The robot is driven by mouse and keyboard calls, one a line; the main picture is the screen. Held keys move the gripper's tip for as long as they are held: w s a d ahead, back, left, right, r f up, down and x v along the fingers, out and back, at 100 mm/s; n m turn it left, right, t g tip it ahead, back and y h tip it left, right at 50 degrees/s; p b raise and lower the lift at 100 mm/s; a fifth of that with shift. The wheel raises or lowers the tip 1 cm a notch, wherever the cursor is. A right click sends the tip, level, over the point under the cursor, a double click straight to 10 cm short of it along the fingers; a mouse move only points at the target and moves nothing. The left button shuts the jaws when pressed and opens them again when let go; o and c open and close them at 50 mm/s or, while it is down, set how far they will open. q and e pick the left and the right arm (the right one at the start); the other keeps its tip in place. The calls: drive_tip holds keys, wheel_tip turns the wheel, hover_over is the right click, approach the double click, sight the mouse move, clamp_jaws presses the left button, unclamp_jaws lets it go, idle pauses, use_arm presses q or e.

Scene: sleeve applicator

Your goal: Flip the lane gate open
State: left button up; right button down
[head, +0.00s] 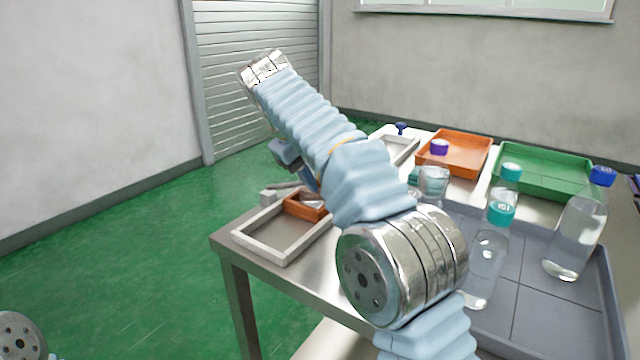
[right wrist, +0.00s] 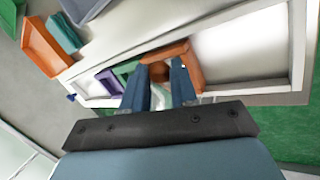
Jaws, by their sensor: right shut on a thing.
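My right gripper (right wrist: 160,98) reaches down at the pale-framed lane (right wrist: 262,88) in the right wrist view. Its blue fingers are closed on a small brown part (right wrist: 159,72), which they partly cover. I cannot tell for sure if this part is the lane gate. An orange-brown frame piece (right wrist: 187,66) stands right beside the fingers. In the head view the lane (head: 262,256) lies on the table's left end with the orange-brown piece (head: 303,207) in it. My right arm hides the middle of the lane and most of the gripper there. My left gripper is out of view.
Beyond my arm are an orange tray (head: 468,150) and a green tray (head: 548,172). A grey tray (head: 590,325) holds a teal-capped bottle (head: 487,262) and a blue-capped bottle (head: 578,235). A purple-capped bottle (head: 437,172) stands behind my arm. Green floor left of the table is clear.

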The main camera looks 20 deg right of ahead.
drive_tip(key=shift+w+d+r+g+h, duration=0.3)
drive_tip(key=shift+w+d+r, duration=0.05)
drive_tip(key=shift+r, duration=0.05)
drive_tip(key=shift+a+r+h, duration=0.3)
drive_tip(key=shift+a+r, duration=0.15)
drive_tip(key=shift+a, duration=0.05)
drive_tip(key=c, duration=0.9)
unclamp_jaws()
drive_tip(key=shift+w, duration=0.1)
drive_tip(key=shift+a, duration=0.1)
